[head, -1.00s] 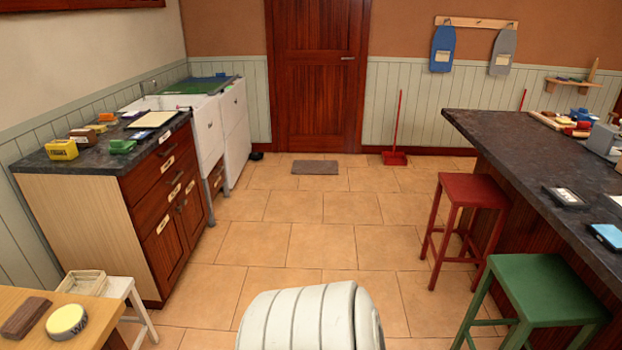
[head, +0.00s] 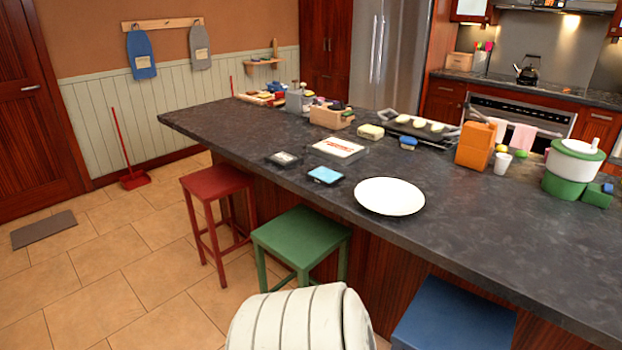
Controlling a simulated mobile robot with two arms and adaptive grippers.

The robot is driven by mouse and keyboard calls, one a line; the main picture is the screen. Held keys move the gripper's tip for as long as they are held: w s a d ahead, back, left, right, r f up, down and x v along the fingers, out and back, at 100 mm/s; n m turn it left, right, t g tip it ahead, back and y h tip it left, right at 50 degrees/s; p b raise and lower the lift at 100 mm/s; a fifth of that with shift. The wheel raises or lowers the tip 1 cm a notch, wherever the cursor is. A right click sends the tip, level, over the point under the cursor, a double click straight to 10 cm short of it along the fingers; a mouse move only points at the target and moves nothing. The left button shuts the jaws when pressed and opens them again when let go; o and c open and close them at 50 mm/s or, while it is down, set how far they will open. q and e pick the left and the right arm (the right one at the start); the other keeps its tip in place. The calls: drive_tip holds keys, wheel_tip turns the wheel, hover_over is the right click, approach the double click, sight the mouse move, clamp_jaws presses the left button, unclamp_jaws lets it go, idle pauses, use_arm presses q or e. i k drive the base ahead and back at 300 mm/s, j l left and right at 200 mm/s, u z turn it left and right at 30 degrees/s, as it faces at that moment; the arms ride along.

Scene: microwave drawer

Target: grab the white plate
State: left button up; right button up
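The white plate (head: 389,196) lies flat on the dark stone island counter (head: 480,225), near its front edge. It is round, empty and fully in view. Neither of my grippers shows in the head view, so their state and distance from the plate cannot be seen.
A green stool (head: 301,237), a red stool (head: 217,184) and a blue stool (head: 453,318) stand along the island's front. A black-framed blue pad (head: 326,175) lies left of the plate. Counter right of the plate is bare.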

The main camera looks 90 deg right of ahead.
sight(391, 196)
drive_tip(key=z, duration=3.25)
drive_tip(key=i+l+u, duration=0.1)
drive_tip(key=l, duration=0.2)
